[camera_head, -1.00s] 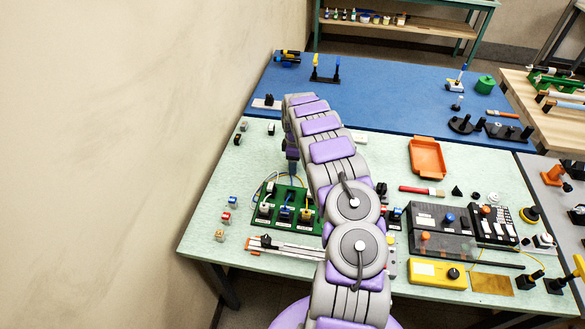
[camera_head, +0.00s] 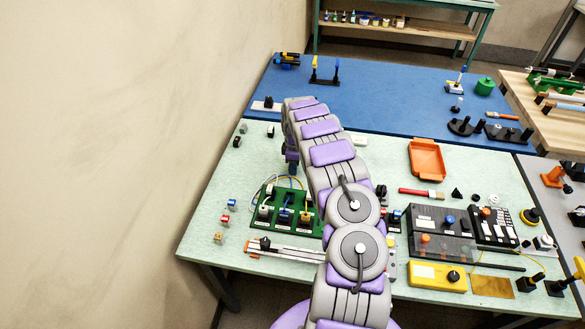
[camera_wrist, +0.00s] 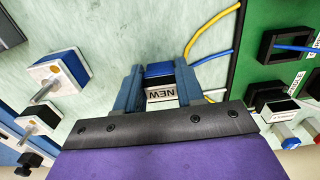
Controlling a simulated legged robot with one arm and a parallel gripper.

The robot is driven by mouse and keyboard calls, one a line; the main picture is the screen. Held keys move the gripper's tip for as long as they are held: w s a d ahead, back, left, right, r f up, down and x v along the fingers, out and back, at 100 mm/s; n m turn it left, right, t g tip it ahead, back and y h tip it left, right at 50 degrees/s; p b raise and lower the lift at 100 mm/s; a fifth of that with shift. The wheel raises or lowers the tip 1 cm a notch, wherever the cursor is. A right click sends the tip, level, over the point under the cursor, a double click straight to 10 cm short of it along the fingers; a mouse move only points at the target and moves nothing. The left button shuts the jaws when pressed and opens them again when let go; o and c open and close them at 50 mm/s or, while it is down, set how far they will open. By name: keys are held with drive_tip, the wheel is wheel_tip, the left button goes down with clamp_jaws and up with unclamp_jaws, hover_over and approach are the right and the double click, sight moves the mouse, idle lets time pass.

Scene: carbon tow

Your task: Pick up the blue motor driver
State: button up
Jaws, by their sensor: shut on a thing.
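In the wrist view, my gripper (camera_wrist: 160,88) is shut on the blue motor driver (camera_wrist: 159,69). Its blue top and a white label reading "NEW" show between the two blue-grey fingers. It is over the pale table beside the edge of the green board (camera_wrist: 248,70); I cannot tell how high it is held. In the head view, my gripper (camera_head: 292,168) hangs just behind the green board (camera_head: 262,222). The held driver is too small or hidden to make out there. Yellow, blue and white wires run by the board.
The green board carries several sockets and modules near my gripper. Small blue (camera_head: 232,203), red (camera_head: 226,218) and orange (camera_head: 218,237) modules lie to its left. A silver rail (camera_head: 285,248) lies in front. An orange tray (camera_head: 427,158) and dark panel (camera_head: 440,231) are at right.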

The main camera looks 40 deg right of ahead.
drive_tip(key=shift+w+r+p, duration=0.1)
drive_tip(key=shift+r+p, duration=0.45)
drive_tip(key=shift+r, duration=1.4)
drive_tip(key=shift+s+a+f, duration=0.15)
drive_tip(key=shift+s+a, duration=0.1)
drive_tip(key=shift+s, duration=0.25)
drive_tip(key=s+a, duration=0.2)
drive_tip(key=s, duration=0.1)
drive_tip(key=s+a+r+p, duration=0.1)
drive_tip(key=s+a, duration=0.2)
drive_tip(key=s+a+p, duration=0.1)
drive_tip(key=s+a, duration=0.2)
drive_tip(key=s, duration=0.1)
drive_tip(key=shift+r, duration=0.15)
drive_tip(key=shift+s+a+p, duration=0.4)
drive_tip(key=shift+s+a, duration=0.25)
drive_tip(key=shift+s, duration=0.2)
drive_tip(key=shift+w+d+f, duration=0.15)
drive_tip(key=shift+w+f, duration=0.3)
drive_tip(key=shift+w, duration=0.2)
drive_tip(key=shift+w+d+f, duration=0.15)
drive_tip(key=shift+w+f, duration=0.25)
drive_tip(key=shift+w, duration=0.25)
drive_tip(key=shift+p, duration=0.5)
